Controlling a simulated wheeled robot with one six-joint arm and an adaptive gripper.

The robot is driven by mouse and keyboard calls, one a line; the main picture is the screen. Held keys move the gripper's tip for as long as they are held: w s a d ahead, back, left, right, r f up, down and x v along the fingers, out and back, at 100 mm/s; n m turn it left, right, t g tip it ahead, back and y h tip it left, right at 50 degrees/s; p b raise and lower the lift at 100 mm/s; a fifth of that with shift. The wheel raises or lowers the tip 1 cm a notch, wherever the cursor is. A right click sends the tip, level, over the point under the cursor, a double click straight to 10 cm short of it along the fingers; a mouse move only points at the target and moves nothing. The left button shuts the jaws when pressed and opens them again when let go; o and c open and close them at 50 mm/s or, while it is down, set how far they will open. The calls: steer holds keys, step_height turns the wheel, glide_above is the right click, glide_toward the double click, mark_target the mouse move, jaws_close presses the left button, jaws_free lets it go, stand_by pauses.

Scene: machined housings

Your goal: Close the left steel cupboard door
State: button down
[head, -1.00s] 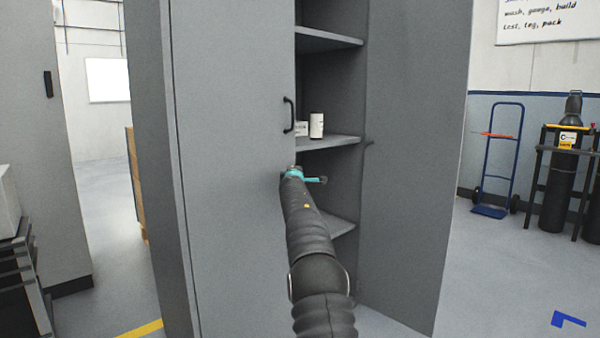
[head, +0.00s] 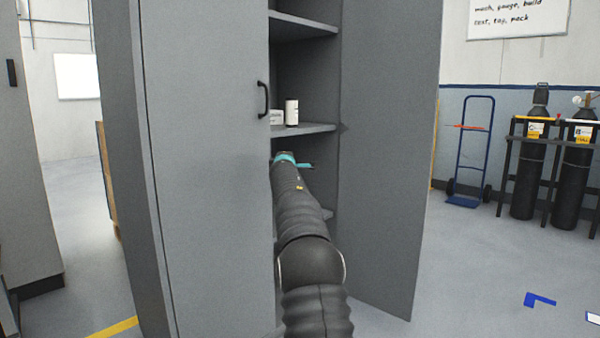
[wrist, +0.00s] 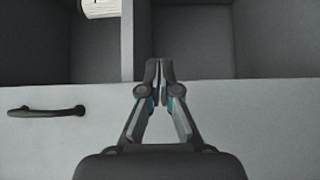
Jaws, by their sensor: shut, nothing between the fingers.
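The left steel cupboard door (head: 205,180) is a tall grey panel with a black bar handle (head: 263,99) near its right edge. It covers the left part of the cupboard; I cannot tell whether it sits flush. In the wrist view the door (wrist: 60,145) fills the lower part, with the handle (wrist: 45,112) at left. My gripper (wrist: 158,72) is shut and empty, its fingertips at the door's free edge against the dark interior. I cannot tell whether they touch the door. In the head view my arm hides most of the gripper (head: 287,157).
The right cupboard door (head: 390,150) stands wide open. A white bottle (head: 292,112) and a small box (head: 276,117) are on a shelf (head: 305,129). A blue hand truck (head: 473,150) and gas cylinders (head: 528,175) stand at right. The floor (head: 460,265) at right is mostly clear.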

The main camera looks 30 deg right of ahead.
steer(key=s+b, duration=0.4)
steer(key=s, duration=0.3)
steer(key=shift+s+d, duration=0.35)
steer(key=shift+d, duration=0.05)
